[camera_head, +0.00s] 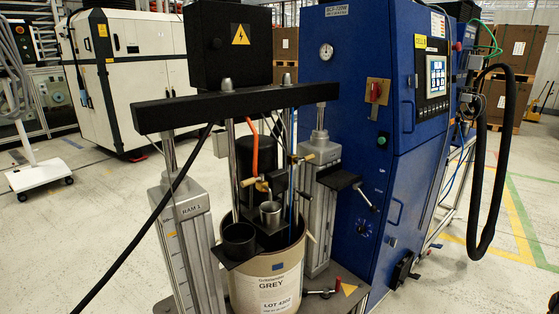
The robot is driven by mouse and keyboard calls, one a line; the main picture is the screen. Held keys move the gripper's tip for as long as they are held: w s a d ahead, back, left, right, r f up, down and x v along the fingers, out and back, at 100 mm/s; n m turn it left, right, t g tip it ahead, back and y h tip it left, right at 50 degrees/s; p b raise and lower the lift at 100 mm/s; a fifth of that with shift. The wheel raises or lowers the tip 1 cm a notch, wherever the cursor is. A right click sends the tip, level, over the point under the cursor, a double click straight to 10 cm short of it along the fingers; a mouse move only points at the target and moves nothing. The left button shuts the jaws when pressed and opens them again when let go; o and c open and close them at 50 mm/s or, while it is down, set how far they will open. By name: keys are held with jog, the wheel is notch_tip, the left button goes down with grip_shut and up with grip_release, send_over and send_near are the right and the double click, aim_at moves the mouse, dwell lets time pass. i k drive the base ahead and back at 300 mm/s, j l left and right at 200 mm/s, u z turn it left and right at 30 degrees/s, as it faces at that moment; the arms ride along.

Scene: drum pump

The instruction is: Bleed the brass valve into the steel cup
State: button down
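A small brass valve (262,185) sits on the pump in the middle of the view, above the drum. A short steel cup (270,213) stands upright just below and slightly right of it, open end up. I cannot tell whether the cup is exactly under the valve outlet. Another brass-coloured fitting with a handle (304,157) is higher up to the right. Whether the valve is open is too small to tell. My gripper is not in view.
A dark cup (239,239) stands on a black plate left of the steel cup. The drum labelled GREY (265,285) stands between two ram columns (184,235). A black crossbeam (235,106) spans above. A blue cabinet (385,150) stands right. Floor at left (90,215) is clear.

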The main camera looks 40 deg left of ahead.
aim_at(246, 183)
jog(key=l+u, duration=0.1)
jog(key=u, duration=1.4)
